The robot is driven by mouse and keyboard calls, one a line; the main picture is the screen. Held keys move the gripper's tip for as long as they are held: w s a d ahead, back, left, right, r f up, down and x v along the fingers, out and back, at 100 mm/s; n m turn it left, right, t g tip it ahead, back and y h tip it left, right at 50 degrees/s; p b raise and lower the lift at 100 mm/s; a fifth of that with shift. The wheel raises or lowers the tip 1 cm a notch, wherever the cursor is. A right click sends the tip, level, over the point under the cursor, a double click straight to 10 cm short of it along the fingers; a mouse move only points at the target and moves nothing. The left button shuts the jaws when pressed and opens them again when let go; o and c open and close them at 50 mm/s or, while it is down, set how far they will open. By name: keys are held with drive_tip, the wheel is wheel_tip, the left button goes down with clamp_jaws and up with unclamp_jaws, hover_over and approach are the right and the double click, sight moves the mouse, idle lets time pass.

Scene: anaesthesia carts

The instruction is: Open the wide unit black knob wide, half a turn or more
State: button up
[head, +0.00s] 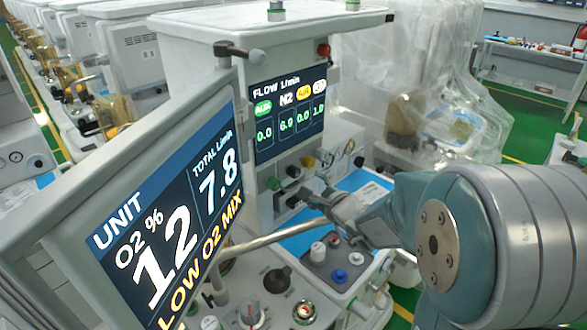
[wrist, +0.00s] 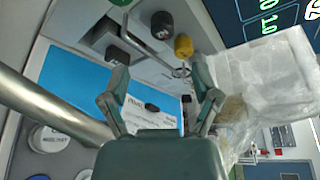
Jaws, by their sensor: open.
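The black knob (head: 293,171) sits on the front panel below the flow screen, between a green knob (head: 273,183) and a yellow knob (head: 308,161). In the wrist view the black knob (wrist: 162,24) is beside the yellow knob (wrist: 183,45), beyond my fingertips. My gripper (wrist: 161,76) is open with nothing between its fingers. In the head view my gripper (head: 316,190) is just below the knob row, and the exact gap is hard to judge. The flow screen (head: 290,110) shows N2 near 6.8 or 6.9, the other gases lower.
A large UNIT screen (head: 165,215) reads O2 12%, total 7.8, LOW O2 MIX. A grey metal bar (head: 270,238) runs close to my gripper, also large in the wrist view (wrist: 50,105). Another dark knob (wrist: 116,56) and a bent metal rod (wrist: 150,52) are near my fingers.

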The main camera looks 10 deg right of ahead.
sight(296, 174)
drive_tip(key=shift+m+g, duration=0.3)
drive_tip(key=shift+m, duration=0.2)
drive_tip(key=x, duration=1.1)
drive_tip(key=shift+w+d+r, duration=0.15)
drive_tip(key=shift+r, duration=0.05)
drive_tip(key=shift+c, duration=0.3)
clamp_jaws()
